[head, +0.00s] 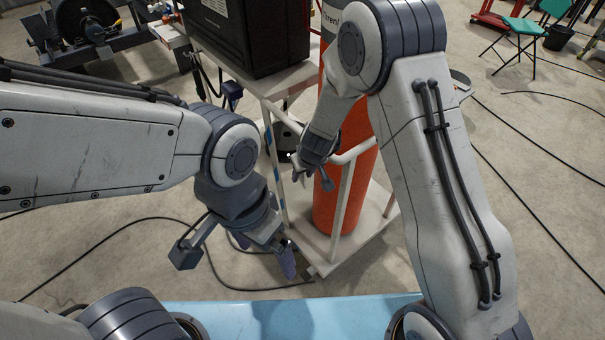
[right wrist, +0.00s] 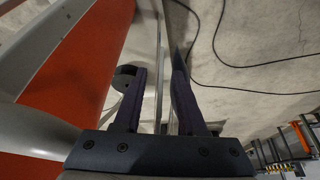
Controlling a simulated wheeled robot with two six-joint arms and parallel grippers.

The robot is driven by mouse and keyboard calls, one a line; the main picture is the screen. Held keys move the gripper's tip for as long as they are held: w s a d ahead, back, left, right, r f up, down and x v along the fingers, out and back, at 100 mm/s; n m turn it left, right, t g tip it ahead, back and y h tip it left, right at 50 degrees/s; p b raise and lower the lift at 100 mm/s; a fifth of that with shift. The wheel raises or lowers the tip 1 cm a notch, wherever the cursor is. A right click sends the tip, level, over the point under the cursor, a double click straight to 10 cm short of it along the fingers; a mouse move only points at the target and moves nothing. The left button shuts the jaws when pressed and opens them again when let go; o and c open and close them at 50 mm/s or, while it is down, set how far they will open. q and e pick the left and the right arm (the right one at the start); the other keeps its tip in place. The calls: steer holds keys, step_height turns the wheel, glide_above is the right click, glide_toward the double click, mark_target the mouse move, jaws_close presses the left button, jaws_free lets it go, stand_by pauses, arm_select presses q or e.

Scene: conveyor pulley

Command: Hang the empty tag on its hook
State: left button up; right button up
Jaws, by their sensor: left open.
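My right gripper (head: 308,180) is beside the white rail of a cart, in front of an orange cylinder (head: 352,195). In the right wrist view its two fingers (right wrist: 160,85) stand apart, with pale bars of the cart showing through the gap. A grey rounded piece (right wrist: 125,77) shows behind the left finger; I cannot tell what it is. My left gripper (head: 278,258) is open and empty, low by the cart's near left corner. I cannot make out the empty tag or its hook in either view.
The cart's white rail (head: 350,152) and base stand close to both grippers. A black case (head: 262,35) sits on the cart's upper shelf. Dark cables lie on the concrete floor. A light blue surface (head: 290,318) is in front. A green chair (head: 522,28) stands far right.

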steer(key=s+a+r+n+g+y+p, duration=0.15)
steer(key=s+r+p, duration=0.6)
steer(key=r, duration=0.75)
steer(key=s+d+r+n+g+h+b, duration=0.1)
steer(key=s+r, duration=0.3)
steer(key=s, duration=0.8)
steer(key=s+d+r+g+h+b, duration=0.1)
steer(key=s+r, duration=0.4)
steer(key=s, duration=0.7)
steer(key=shift+d+r+n+g, duration=0.3)
steer(key=shift+d+n+g, duration=0.05)
steer(key=shift+d, duration=0.55)
stand_by(1.3)
